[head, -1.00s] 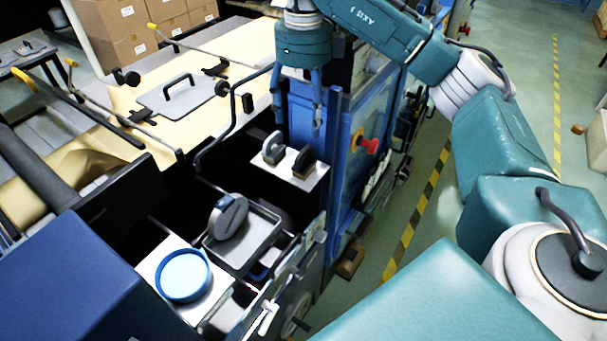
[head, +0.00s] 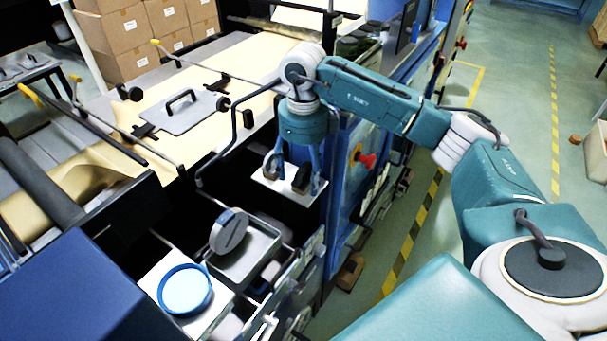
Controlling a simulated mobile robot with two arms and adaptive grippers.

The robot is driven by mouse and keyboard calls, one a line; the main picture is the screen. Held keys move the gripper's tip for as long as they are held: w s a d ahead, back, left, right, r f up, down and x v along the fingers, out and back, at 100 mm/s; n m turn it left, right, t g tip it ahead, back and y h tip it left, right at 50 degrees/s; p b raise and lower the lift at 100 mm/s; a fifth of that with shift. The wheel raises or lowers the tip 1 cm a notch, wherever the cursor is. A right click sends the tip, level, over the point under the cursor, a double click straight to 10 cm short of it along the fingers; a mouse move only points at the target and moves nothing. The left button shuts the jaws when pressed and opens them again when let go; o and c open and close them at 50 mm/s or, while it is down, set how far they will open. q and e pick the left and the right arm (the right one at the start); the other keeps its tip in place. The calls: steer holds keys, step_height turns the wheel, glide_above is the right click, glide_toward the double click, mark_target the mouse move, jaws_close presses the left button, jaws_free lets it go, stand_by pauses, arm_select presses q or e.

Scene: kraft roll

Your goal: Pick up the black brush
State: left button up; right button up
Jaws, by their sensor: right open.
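The black brush (head: 301,181) stands on a small white plate (head: 286,195) near the middle of the head view. A grey brush (head: 271,164) stands beside it on the left of the same plate. My right gripper (head: 299,177) points down over the plate, open, with its fingers apart. One finger comes down near the grey brush and the other at the right of the black brush. The fingers partly hide both brushes, and I cannot tell whether they touch either one. My left gripper is not in view.
A grey tray (head: 262,250) with a round dark-grey object (head: 229,231) and a blue-rimmed round dish (head: 185,290) lie nearer. A blue machine panel (head: 345,180) with a red knob (head: 367,161) stands close right. A bent black bar (head: 235,135) is left of the gripper.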

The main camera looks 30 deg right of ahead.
mark_target(303, 167)
steer(key=shift+f, duration=0.2)
steer(key=c, duration=1.5)
steer(key=shift+o, duration=0.2)
steer(key=shift+r, duration=0.1)
steer(key=shift+w+r+b, duration=0.1)
steer(key=shift+r+b, duration=0.2)
steer(key=shift+r, duration=0.2)
step_height(303, 167, up, 7)
steer(key=shift+f+b, duration=0.1)
steer(key=shift+b, duration=0.7)
step_height(303, 167, up, 12)
steer(key=p, duration=0.1)
steer(key=shift+p, duration=0.35)
